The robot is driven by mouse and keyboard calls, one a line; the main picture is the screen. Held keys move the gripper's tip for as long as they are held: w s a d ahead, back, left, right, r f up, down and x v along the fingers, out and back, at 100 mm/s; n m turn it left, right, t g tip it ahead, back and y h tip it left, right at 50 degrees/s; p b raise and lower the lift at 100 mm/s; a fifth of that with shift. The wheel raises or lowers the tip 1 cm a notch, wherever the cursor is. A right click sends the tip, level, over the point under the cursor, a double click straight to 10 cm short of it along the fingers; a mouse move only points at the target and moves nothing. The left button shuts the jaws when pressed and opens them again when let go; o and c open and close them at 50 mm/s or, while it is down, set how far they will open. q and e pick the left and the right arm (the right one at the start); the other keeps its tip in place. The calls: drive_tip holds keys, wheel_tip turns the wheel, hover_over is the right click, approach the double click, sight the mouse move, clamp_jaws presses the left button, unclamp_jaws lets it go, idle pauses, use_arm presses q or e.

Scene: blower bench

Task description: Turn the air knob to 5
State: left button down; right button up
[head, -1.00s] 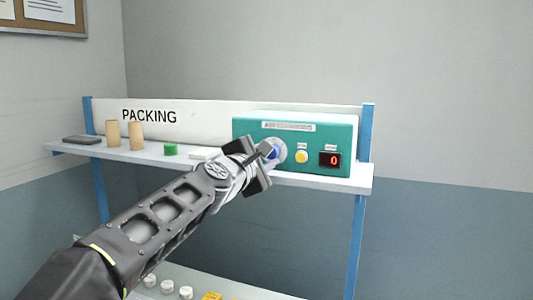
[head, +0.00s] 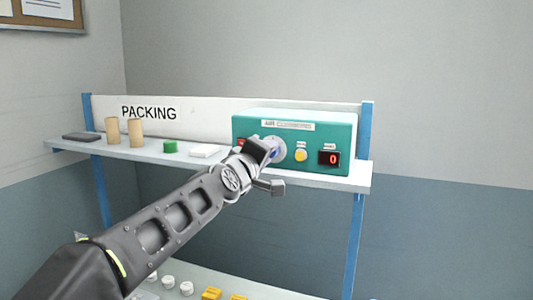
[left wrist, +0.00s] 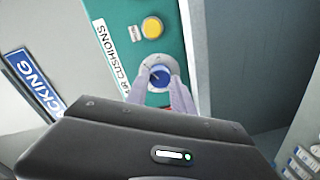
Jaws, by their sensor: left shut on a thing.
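A teal box (head: 330,131) labelled AIR CUSHIONS stands at the right end of the shelf. Its blue air knob (left wrist: 160,77) sits in a round pale dial (left wrist: 171,64); in the head view the knob is mostly hidden by my gripper. My left gripper (head: 271,151) is shut on the knob, with one finger on each side of it in the left wrist view (left wrist: 162,84). The red display (head: 329,158) reads 0. A yellow button (head: 301,155) is between dial and display. The dial's numbers are too small to read. My right gripper is not in view.
The shelf (head: 80,150) also holds a dark flat object (head: 80,137), two tan cylinders (head: 135,133), a green piece (head: 170,147) and a white block (head: 206,150). A blue post (head: 364,145) stands just right of the box. A lower shelf holds several small parts.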

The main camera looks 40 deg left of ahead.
use_arm(q)
drive_tip(key=m, duration=0.2)
drive_tip(key=m+b, duration=0.1)
drive_tip(key=m, duration=0.5)
drive_tip(key=shift+f+y+b, duration=0.25)
drive_tip(key=shift+y+b, duration=0.05)
drive_tip(key=shift+b, duration=0.05)
drive_tip(key=shift+m, duration=0.4)
drive_tip(key=c, duration=1.1)
unclamp_jaws()
drive_tip(key=shift+r, duration=0.15)
drive_tip(key=shift+s+d, duration=0.1)
drive_tip(key=b+v, duration=0.3)
drive_tip(key=v, duration=0.4)
drive_tip(key=shift+s+d, duration=0.1)
drive_tip(key=shift+s, duration=0.15)
